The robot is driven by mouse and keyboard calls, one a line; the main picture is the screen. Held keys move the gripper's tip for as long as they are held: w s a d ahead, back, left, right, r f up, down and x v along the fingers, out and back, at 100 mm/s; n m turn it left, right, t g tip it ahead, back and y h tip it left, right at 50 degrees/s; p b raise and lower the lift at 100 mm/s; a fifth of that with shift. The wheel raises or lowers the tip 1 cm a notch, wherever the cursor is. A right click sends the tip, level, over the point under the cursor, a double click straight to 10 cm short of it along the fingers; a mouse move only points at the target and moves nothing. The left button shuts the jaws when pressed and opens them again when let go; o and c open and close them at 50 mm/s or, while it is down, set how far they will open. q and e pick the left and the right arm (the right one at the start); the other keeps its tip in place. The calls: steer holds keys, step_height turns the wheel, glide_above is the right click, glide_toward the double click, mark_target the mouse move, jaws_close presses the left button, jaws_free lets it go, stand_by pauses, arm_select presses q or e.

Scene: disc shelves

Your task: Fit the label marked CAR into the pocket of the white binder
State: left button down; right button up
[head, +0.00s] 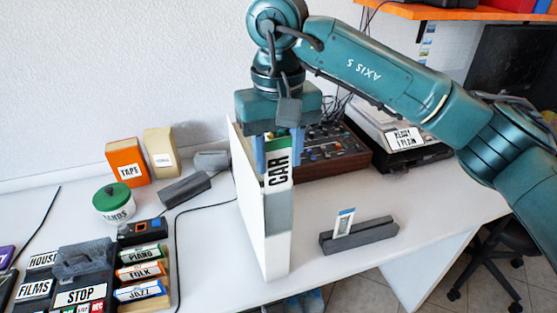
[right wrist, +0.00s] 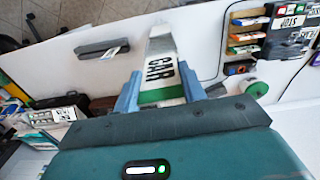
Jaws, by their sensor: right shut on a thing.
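The white binder (head: 248,205) stands upright on the white table, its narrow spine facing me. The spine has a grey band around its middle. The CAR label (head: 279,174), white with a green end, is upright at the upper part of the spine, above the grey band. My right gripper (head: 278,150) points down from above and is shut on the label near its green end. The right wrist view shows the label (right wrist: 160,70) between the fingers, lined up with the binder (right wrist: 161,36). Whether its lower end is inside the pocket I cannot tell. My left gripper is not in view.
A grey slotted holder (head: 370,236) with a blue-ended label (head: 343,222) lies right of the binder. A mixer (head: 335,150) stands behind it. A green-lidded tin (head: 114,203), an orange TAPE box (head: 125,162) and several labelled cases (head: 141,273) stand at left.

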mark_target(278, 175)
steer(key=shift+f, duration=0.9)
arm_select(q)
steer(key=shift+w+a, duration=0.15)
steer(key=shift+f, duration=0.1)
arm_select(e)
steer(key=shift+f, duration=0.1)
steer(key=shift+f+b, duration=0.3)
steer(key=shift+b, duration=0.1)
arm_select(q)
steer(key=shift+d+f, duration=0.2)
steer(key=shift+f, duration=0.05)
arm_select(e)
steer(key=shift+f, duration=0.1)
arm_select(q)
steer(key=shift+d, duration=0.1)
arm_select(e)
steer(key=shift+f, duration=0.15)
steer(key=o, duration=0.7)
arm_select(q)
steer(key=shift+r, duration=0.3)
arm_select(e)
steer(key=shift+o, duration=1.2)
